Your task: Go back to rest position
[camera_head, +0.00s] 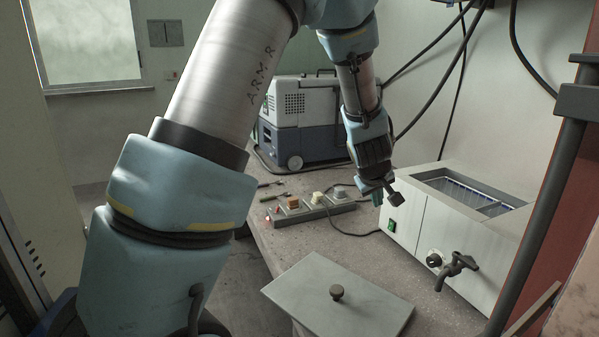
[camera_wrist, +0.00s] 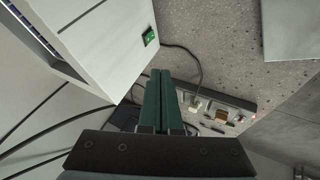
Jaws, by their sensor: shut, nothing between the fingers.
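My gripper (camera_head: 378,190) hangs from my arm above the concrete bench (camera_head: 270,222), just left of a white water bath (camera_head: 460,231). In the wrist view its two dark green fingers (camera_wrist: 164,88) lie side by side, shut and empty. They point toward a power strip (camera_head: 312,211) with several plugs, which also shows in the wrist view (camera_wrist: 233,114). The gripper looks apart from the bath and the strip.
A grey lid with a knob (camera_head: 340,302) lies flat at the bench front. The bath has a tap (camera_head: 455,266) and a green switch (camera_head: 391,225). A grey and blue machine (camera_head: 304,120) stands behind. Black cables (camera_head: 436,97) hang down the wall.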

